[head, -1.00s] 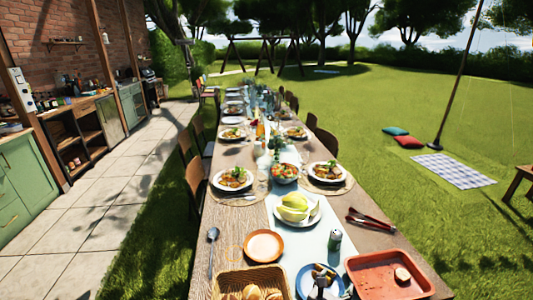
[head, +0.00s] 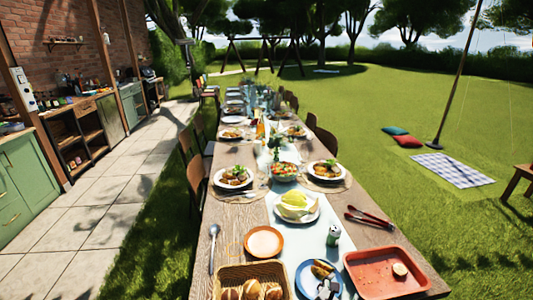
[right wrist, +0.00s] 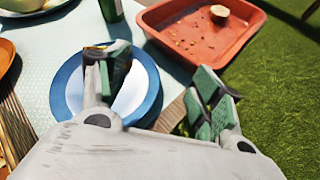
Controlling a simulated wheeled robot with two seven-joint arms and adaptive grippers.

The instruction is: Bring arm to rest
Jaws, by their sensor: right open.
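My right gripper (right wrist: 157,70) is open, with nothing between its green-padded fingers in the right wrist view. Its left finger overlaps the blue-rimmed plate (right wrist: 66,92), and its right finger is beside the orange tray (right wrist: 172,33). In the head view, grey gripper tips (head: 327,290) show low at the bottom edge, in front of the blue plate (head: 303,277). A brown food piece (head: 321,268) lies on that plate. Whether the fingers touch the plate cannot be told. My left gripper is not in view.
The orange tray (head: 355,265) holds a small round piece (head: 400,269). A bread basket (head: 224,272), terracotta plate (head: 264,242), green can (head: 333,236) and red-handled tongs (head: 369,215) stand nearby. Grass (head: 480,240) lies open to the right of the table.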

